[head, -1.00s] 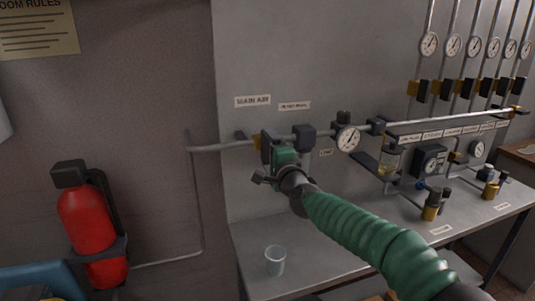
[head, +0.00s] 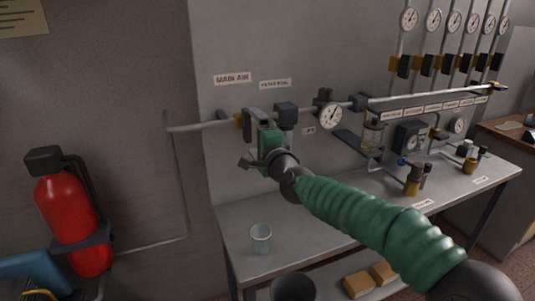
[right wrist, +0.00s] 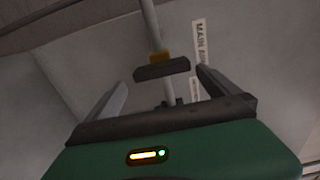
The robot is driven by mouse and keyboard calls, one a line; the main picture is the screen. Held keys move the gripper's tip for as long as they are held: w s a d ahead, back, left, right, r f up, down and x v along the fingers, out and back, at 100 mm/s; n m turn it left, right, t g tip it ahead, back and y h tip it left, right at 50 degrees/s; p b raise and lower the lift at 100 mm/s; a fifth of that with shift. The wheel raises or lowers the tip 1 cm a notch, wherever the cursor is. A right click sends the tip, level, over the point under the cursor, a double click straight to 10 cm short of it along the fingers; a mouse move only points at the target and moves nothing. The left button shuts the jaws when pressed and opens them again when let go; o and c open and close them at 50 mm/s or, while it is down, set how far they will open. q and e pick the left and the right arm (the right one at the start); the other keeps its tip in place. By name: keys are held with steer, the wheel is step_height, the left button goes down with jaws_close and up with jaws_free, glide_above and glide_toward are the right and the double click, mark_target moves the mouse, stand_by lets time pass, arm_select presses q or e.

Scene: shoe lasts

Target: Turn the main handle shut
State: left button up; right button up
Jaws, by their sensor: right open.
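The main handle, a dark bar (right wrist: 162,69) with a yellow piece (right wrist: 160,57) behind it, shows in the right wrist view, lying across the grey pipe. In the head view its yellow part (head: 239,120) shows on the pipe below the MAIN AIR label (head: 232,78); my gripper hides much of the rest. My right gripper (head: 257,115) is at the valve. In the right wrist view its open fingers (right wrist: 161,78) stand on either side of the bar, with gaps visible. I cannot tell how near the bar is in depth. My left gripper is not in view.
The pipe continues right to a filter block (head: 286,112) and a round gauge (head: 330,115). A red extinguisher (head: 68,207) hangs on the wall at left.

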steer(key=b+v, duration=0.2)
steer(key=v, duration=1.1)
steer(key=shift+s+d, duration=0.2)
steer(key=shift+f, duration=0.15)
